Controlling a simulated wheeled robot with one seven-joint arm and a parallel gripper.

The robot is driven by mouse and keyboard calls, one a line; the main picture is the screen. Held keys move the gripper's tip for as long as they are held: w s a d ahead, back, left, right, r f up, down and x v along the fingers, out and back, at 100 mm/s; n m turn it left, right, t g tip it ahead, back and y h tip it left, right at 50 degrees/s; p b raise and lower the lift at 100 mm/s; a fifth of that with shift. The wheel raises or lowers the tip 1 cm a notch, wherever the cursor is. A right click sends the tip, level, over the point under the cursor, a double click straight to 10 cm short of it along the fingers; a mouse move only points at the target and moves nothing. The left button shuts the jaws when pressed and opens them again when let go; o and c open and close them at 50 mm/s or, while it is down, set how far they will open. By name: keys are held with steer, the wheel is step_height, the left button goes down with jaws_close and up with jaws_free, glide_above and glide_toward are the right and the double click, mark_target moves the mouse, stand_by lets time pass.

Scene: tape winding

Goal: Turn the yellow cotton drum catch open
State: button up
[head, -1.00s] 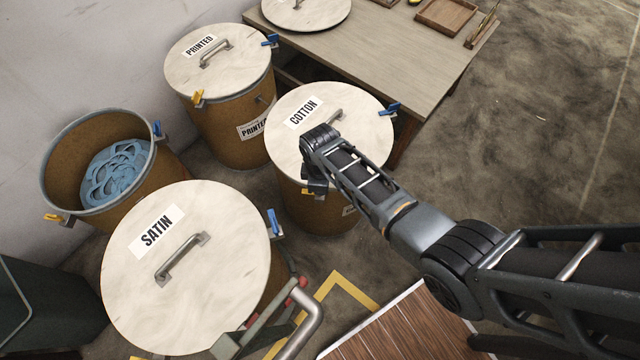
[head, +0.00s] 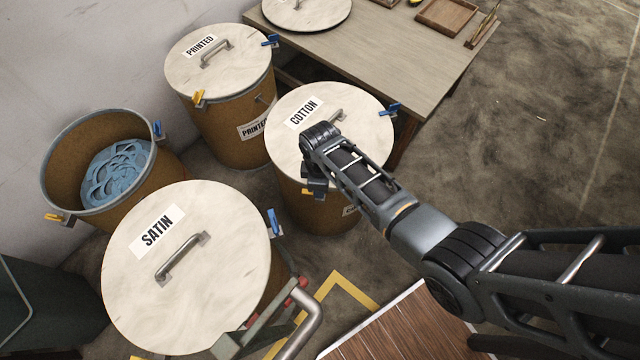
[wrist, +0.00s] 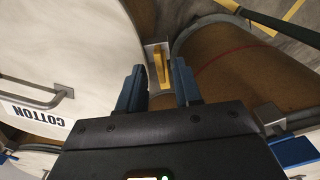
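The cotton drum (head: 320,217) is brown with a pale round lid (head: 367,118) labelled COTTON. Its yellow catch (head: 306,192) shows at the near rim in the head view, partly hidden by my gripper (head: 318,190). In the wrist view the yellow catch (wrist: 159,67) stands on a metal plate at the lid's edge, and the lid (wrist: 75,45) fills the left. My gripper (wrist: 158,85) is open, its two dark fingers on either side of the catch with gaps visible. Contact is not visible. A blue catch (head: 389,110) is on the drum's right rim.
The satin drum (head: 215,275) stands in front left, the printed drum (head: 225,130) behind left. An open drum (head: 60,150) holds blue tape. A wooden table (head: 400,60) stands close behind the cotton drum. The floor (head: 530,130) to the right is clear.

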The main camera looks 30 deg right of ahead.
step_height(320, 180, up, 7)
steer(key=shift+f, duration=0.1)
stand_by(0.7)
steer(key=s+a+r+m+t, duration=0.1)
steer(key=s+m+t, duration=0.25)
steer(key=s, duration=0.55)
steer(key=s+a+r+m+t, duration=0.15)
steer(key=s+t, duration=0.25)
steer(key=s, duration=0.6)
steer(key=s+d+r+m+t, duration=0.1)
steer(key=s+r, duration=0.3)
steer(key=r, duration=0.5)
steer(key=s+d+r+m+t, duration=0.1)
steer(key=s+r+t, duration=0.3)
steer(key=r, duration=0.6)
steer(key=s+d+r+m+t, duration=0.1)
steer(key=s+r, duration=0.4)
steer(key=r, duration=0.5)
steer(key=shift+s+r+m+t, duration=0.2)
steer(key=shift+s+m+t, duration=0.2)
steer(key=shift+m+t, duration=0.55)
steer(key=shift+g, duration=0.3)
